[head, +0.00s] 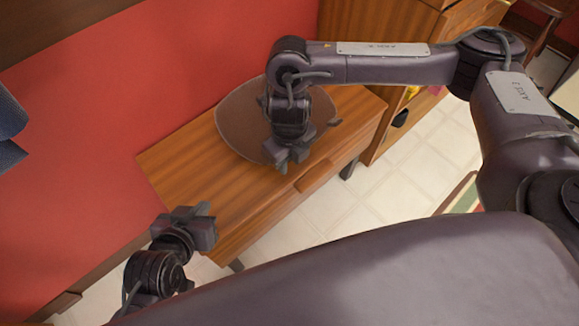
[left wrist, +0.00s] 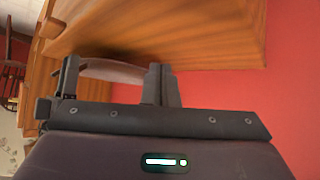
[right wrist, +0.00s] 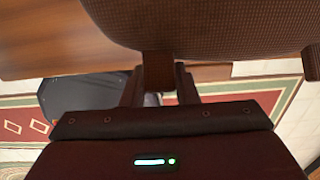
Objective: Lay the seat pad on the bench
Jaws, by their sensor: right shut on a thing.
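The brown, round seat pad (head: 235,125) shows over the wooden bench (head: 185,175) in the head view, partly hidden by my right arm. I cannot tell whether its underside touches the bench. My right gripper (head: 287,163) is shut on the pad at a small tab on its edge. In the right wrist view the pad (right wrist: 215,25) fills the top, with the tab between the fingers (right wrist: 158,85). My left gripper (head: 205,228) is open and empty, in front of the bench's near-left end. Its fingers stand apart in the left wrist view (left wrist: 115,85).
A red wall (head: 90,130) runs behind the bench. A wooden cabinet (head: 370,20) stands at the bench's far end. Pale tiled floor (head: 405,175) is clear on the right, with part of a patterned rug (head: 460,195). The bench's near end is bare.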

